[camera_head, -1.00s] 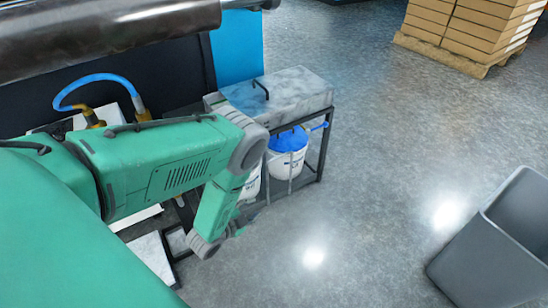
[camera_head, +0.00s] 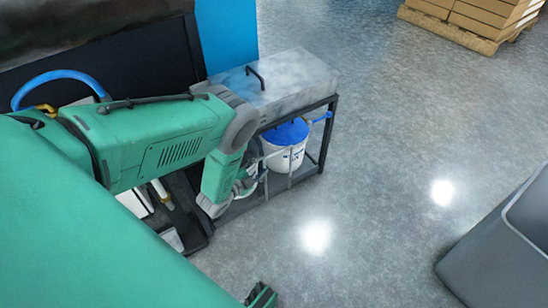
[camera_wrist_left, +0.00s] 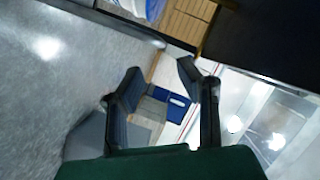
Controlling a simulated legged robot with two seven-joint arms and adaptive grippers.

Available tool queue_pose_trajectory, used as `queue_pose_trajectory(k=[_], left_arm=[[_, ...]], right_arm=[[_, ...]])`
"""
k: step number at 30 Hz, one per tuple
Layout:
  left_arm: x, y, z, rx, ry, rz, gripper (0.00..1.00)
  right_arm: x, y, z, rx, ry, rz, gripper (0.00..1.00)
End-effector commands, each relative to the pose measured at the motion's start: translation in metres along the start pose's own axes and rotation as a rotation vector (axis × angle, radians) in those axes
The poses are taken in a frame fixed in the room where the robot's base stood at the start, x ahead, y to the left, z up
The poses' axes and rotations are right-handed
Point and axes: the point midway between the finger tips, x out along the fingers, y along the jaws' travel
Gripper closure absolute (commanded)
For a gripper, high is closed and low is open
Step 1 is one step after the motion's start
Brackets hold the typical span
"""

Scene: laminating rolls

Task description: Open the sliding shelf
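A low unit with a grey mottled top (camera_head: 285,88) and a black handle (camera_head: 255,77) stands on a dark metal frame (camera_head: 325,130) in the head view; I take it for the sliding shelf. No drawn-out part of it shows. My left arm bends in front of its left side. In the left wrist view, my left gripper (camera_wrist_left: 160,76) has its two dark fingers spread, with nothing between them and the handle out of view. A small dark green part shows at the head view's bottom edge; I cannot tell which part it is.
A white bucket with a blue lid (camera_head: 286,138) stands inside the frame. A dark grey bin (camera_head: 500,250) is at the lower right. Stacked cartons on a pallet (camera_head: 455,32) stand at the top right. The floor between is clear.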

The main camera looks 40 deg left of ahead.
Motion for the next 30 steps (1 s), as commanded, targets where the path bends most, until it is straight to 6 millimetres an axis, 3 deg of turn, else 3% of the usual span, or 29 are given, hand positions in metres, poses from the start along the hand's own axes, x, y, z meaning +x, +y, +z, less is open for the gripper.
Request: queue_pose_trajectory(k=[3,10,15,24,25,27,30], left_arm=[[0.028,0.003,0.004,-0.003,0.002,-0.003,0.69],[0.065,0.002,0.002,0.000,0.000,-0.002,0.69],[0.077,0.000,-0.001,0.004,-0.001,-0.001,0.69],[0.079,0.000,0.001,-0.002,-0.001,0.000,0.69],[0.078,0.000,0.002,-0.002,-0.001,0.000,0.76],[0.078,0.000,0.002,-0.002,-0.001,0.000,1.00],[0.078,0.000,0.001,0.000,-0.002,0.001,1.00]], right_arm=[[0.015,-0.001,0.001,-0.001,0.000,-0.001,0.60],[0.031,-0.001,0.001,-0.002,0.001,-0.001,0.60],[0.035,-0.001,0.001,-0.002,0.001,-0.001,0.60],[0.035,-0.001,0.001,-0.001,0.001,-0.001,0.60],[0.035,-0.001,0.001,-0.001,0.001,-0.001,0.60],[0.035,-0.001,0.001,-0.001,0.001,-0.001,0.60],[0.035,-0.001,0.001,-0.002,0.001,-0.001,0.60]])
